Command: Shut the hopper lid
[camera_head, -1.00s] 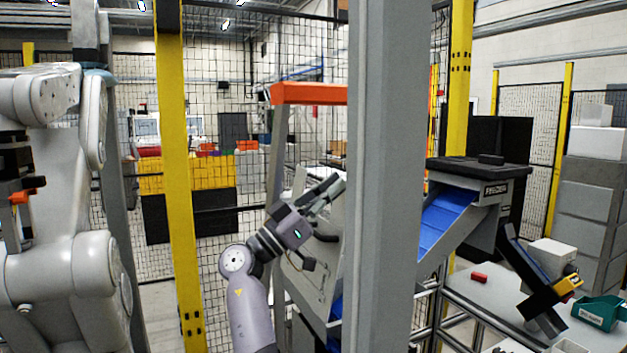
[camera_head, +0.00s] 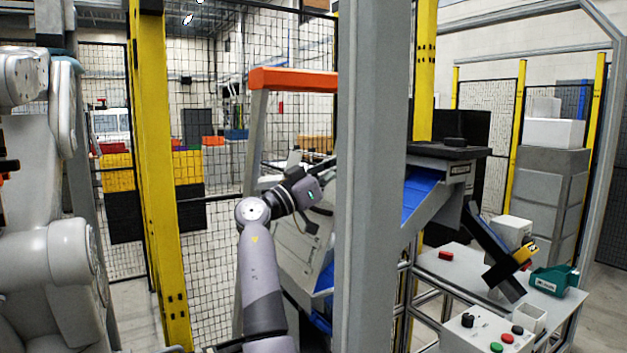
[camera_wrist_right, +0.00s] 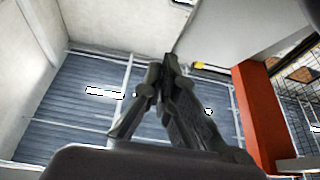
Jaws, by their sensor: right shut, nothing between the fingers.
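An orange bar (camera_head: 293,79) tops a grey upright frame (camera_head: 252,150) left of the thick grey post. Below it, a grey sloping panel (camera_head: 302,243) looks like part of the hopper, with some blue showing at its lower edge. I cannot tell for sure which part is the lid. My right gripper (camera_head: 296,160) is at the end of the raised arm, below the orange bar, and partly unclear near the post. In the right wrist view the gripper (camera_wrist_right: 170,62) is shut and empty, with an orange bar (camera_wrist_right: 262,115) to its right. My left gripper is not in view.
A thick grey post (camera_head: 372,190) hides part of the hopper area. A yellow post (camera_head: 160,190) and mesh fence stand to the left.

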